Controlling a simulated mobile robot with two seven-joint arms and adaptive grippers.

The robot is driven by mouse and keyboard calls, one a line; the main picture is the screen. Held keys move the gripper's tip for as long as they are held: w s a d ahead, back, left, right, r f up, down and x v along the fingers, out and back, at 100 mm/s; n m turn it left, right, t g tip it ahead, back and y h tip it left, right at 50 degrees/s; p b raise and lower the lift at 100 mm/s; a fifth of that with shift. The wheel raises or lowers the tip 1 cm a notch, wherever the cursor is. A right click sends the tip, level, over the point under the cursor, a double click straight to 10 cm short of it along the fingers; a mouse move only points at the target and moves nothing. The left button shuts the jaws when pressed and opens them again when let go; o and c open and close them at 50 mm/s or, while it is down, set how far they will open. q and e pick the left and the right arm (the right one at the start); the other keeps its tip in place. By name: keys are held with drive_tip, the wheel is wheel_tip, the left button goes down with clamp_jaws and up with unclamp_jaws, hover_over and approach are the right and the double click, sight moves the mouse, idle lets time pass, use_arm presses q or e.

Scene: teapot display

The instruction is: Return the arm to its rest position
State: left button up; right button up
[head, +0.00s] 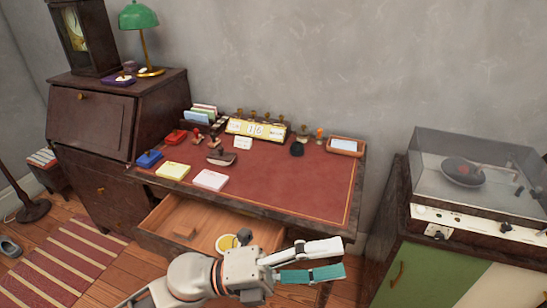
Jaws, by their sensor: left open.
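My left gripper (322,261) is at the bottom middle of the head view, with its arm coming in from the lower left. Its two fingers, one white and one with a teal pad, are apart and point right, with nothing between them. It is in front of the desk (300,192) and beside the pulled-out drawer (190,215). The gripper and arm hide part of the drawer. My right gripper is not in view.
The open drawer holds a round yellow item (226,243). Notepads (210,179), stamps and a calendar (256,129) stand on the desk. A record player (465,175) sits on a green cabinet (420,270) at right. A striped rug (60,260) lies at left.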

use_arm(q)
drive_tip(key=w+a+f+n+t+y+p, duration=0.1)
drive_tip(key=w+a+f+n+t+y, duration=0.55)
drive_tip(key=n, duration=0.45)
drive_tip(key=w+a+f+n+t+y, duration=0.4)
drive_tip(key=a+n+t, duration=0.4)
drive_tip(key=n, duration=0.4)
drive_tip(key=s+a+f+n+g+y, duration=0.1)
drive_tip(key=s+a+f+n+y, duration=0.1)
drive_tip(key=f, duration=0.6)
drive_tip(key=s+a+f+n+g+y, duration=0.1)
drive_tip(key=s+a+f+n+y, duration=0.2)
drive_tip(key=s+a+f+n, duration=0.2)
drive_tip(key=s+a+f+n+g+y+p, duration=0.1)
drive_tip(key=s+a+f+n+g+y, duration=0.1)
drive_tip(key=s+a+f+n, duration=0.2)
drive_tip(key=s+a+f, duration=0.3)
drive_tip(key=a+f, duration=0.1)
drive_tip(key=f, duration=0.4)
drive_tip(key=shift+s+y, duration=0.2)
drive_tip(key=shift+y, duration=0.15)
drive_tip(key=shift+r, duration=0.1)
